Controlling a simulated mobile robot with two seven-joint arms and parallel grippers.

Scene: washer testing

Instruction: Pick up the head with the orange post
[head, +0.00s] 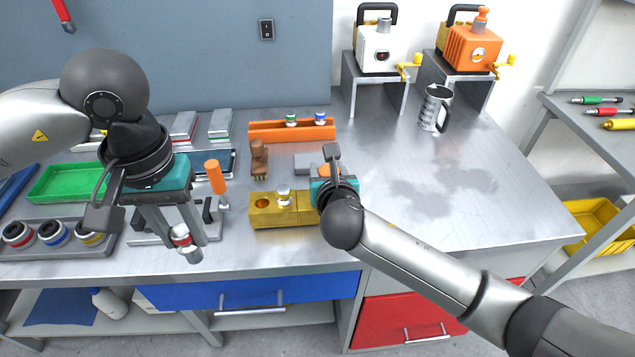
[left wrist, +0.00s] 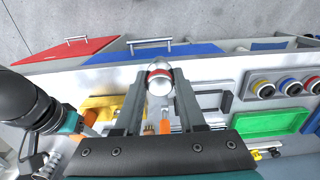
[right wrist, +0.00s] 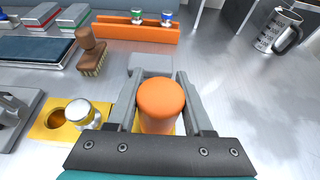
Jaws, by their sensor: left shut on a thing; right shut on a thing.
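My left gripper (head: 183,242) is shut on a silver-white head with a red band (left wrist: 159,78), held above the front of the bench. My right gripper (right wrist: 158,76) is shut on an orange post (right wrist: 160,98) with a rounded top, over the right end of the yellow block (head: 265,222). I cannot tell whether the post's lower end sits in the block. The block has one open hole at left and a silver-white head (head: 283,194) in the middle, which also shows in the right wrist view (right wrist: 80,110).
A tray with several banded heads (head: 60,232) and a green tray (head: 65,184) lie at left. An orange-handled tool (head: 215,176) stands near my left gripper. A brush (head: 259,158) and an orange rack (head: 285,131) lie behind the block. The right bench is mostly clear around a mug (head: 434,108).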

